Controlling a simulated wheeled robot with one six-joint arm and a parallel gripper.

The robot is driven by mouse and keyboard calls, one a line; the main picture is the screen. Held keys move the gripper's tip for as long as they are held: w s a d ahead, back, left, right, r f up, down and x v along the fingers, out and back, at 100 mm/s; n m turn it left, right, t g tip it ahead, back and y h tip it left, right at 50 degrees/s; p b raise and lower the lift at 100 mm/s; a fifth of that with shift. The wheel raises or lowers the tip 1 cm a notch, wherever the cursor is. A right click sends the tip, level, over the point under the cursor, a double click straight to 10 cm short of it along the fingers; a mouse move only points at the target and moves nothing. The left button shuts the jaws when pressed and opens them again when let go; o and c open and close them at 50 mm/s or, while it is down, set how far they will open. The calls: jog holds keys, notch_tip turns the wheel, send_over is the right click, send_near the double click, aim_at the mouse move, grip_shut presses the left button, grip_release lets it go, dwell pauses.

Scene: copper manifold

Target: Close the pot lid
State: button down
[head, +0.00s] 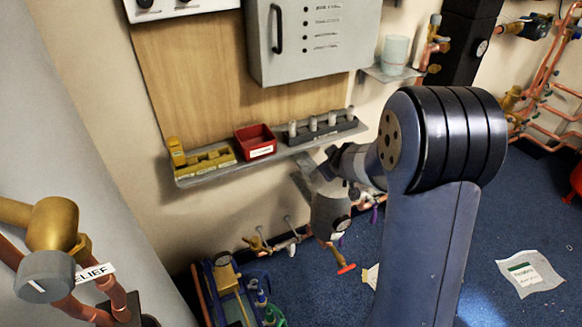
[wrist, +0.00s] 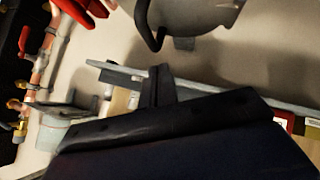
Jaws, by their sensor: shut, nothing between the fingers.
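The grey metal pot (head: 328,213) hangs low by the wall under the shelf, with a round dial on its side. A flat grey piece (head: 302,188) stands tilted at its upper left. It may be the lid, but I cannot tell for certain. My gripper (head: 322,172) is just above the pot, partly hidden by my own wrist. In the wrist view my gripper (wrist: 157,72) is shut and empty. A grey rounded body (wrist: 200,14) with a dark curved handle (wrist: 145,25) shows beyond the fingertips. I cannot tell whether the fingers touch anything.
A wall shelf (head: 190,180) above the pot carries a yellow holder (head: 205,160), a red bin (head: 254,141) and a dark rack (head: 320,130). A grey cabinet (head: 315,40) hangs higher. A red-handled valve (head: 345,268) is below the pot. Pipework (head: 230,290) stands lower left.

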jog(key=shift+w+d+m+g+y+p, duration=0.3)
jog(key=shift+d+y+p, duration=0.3)
jog(key=shift+p, duration=2.5)
jog(key=shift+w+d+f+p, duration=0.2)
jog(key=shift+d+f+p, duration=0.45)
jog(key=shift+f, duration=0.35)
jog(key=shift+f, duration=0.15)
jog(key=s+r+p, duration=0.6)
jog(key=s+r, duration=0.1)
jog(key=r, duration=0.4)
jog(key=shift+d+r, duration=0.15)
jog(key=shift+d, duration=0.2)
